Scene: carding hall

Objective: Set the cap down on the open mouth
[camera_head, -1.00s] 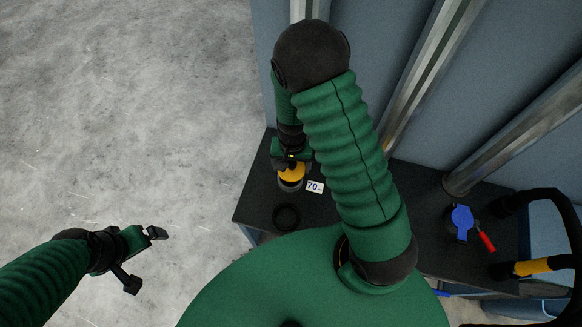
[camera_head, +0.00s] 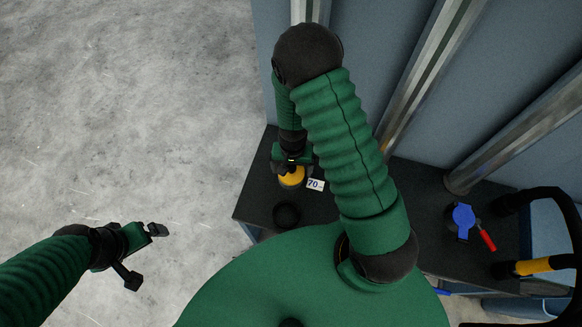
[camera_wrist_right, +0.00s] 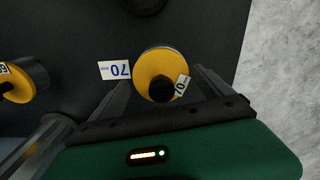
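The cap is a yellow disc (camera_head: 291,179) with a black knob and a small "70" tag; it also shows in the right wrist view (camera_wrist_right: 147,68). My right gripper (camera_head: 287,168) points down at it from above. In the right wrist view its two dark fingers (camera_wrist_right: 163,77) flank the cap's rim, with the cap filling the space between them. The open mouth is hidden under the cap; whether the two touch is unclear. My left gripper (camera_head: 145,257) is open and empty over the floor at the left.
A white "70" label (camera_head: 316,185) lies beside the cap on the dark bench top (camera_head: 256,193). A dark round piece (camera_head: 286,215) stands nearer me. Another yellow-and-dark piece (camera_wrist_right: 22,82) is in the right wrist view. A blue item (camera_head: 462,217) with a red handle (camera_head: 487,240) is at right.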

